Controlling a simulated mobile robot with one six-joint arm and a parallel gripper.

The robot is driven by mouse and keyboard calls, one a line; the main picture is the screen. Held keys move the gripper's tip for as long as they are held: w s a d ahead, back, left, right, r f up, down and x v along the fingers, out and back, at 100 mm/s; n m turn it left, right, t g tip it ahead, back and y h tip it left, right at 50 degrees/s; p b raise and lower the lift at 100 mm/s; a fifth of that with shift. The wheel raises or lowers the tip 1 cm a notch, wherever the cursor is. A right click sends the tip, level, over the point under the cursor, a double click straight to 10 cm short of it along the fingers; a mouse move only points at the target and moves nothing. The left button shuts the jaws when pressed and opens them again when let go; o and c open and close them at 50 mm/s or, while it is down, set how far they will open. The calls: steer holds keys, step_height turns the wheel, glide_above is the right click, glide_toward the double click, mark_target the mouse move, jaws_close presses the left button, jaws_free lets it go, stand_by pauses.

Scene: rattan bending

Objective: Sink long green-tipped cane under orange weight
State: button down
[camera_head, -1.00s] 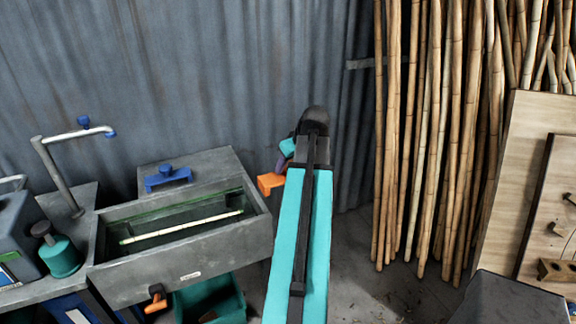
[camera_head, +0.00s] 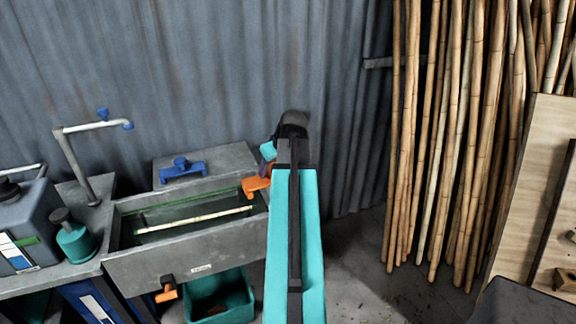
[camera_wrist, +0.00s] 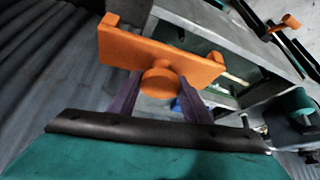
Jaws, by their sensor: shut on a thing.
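My gripper (camera_wrist: 160,100) is shut on the knob of the orange weight (camera_wrist: 150,52), with its dark fingers on both sides of the knob in the wrist view. In the head view the orange weight (camera_head: 256,185) hangs at the right end of the grey trough, left of my arm. The long cane (camera_head: 195,219) is pale and lies lengthwise in the trough (camera_head: 185,258), with a green tip at its left end. A short piece of it also shows past the weight in the wrist view (camera_wrist: 236,79). My gripper's fingers are mostly hidden in the head view.
A blue weight (camera_head: 182,170) sits on the grey ledge behind the trough. An orange-handled valve (camera_head: 167,290) juts from the trough's front, above a green bin (camera_head: 222,296). A bent pipe (camera_head: 78,160) stands at the left. Tall canes (camera_head: 450,140) lean at the right.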

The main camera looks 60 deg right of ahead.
steer(key=w+a+f+n+y, duration=0.1)
steer(key=w+a+f, duration=0.2)
steer(key=w+a, duration=0.8)
steer(key=w+a+f+n, duration=0.1)
steer(key=w+a+f, duration=0.1)
steer(key=w+a, duration=0.9)
steer(key=w+a+f+n+y, duration=0.1)
steer(key=w+a+f, duration=0.1)
steer(key=a, duration=1.3)
steer(key=w+a+f+n, duration=0.1)
steer(key=w+a+f, duration=0.15)
steer(key=a, duration=1.35)
step_height(320, 180, down, 10)
steer(key=b, duration=1)
steer(key=shift+a+t, duration=0.25)
steer(key=shift+t, duration=0.05)
steer(key=shift+s+f, duration=0.1)
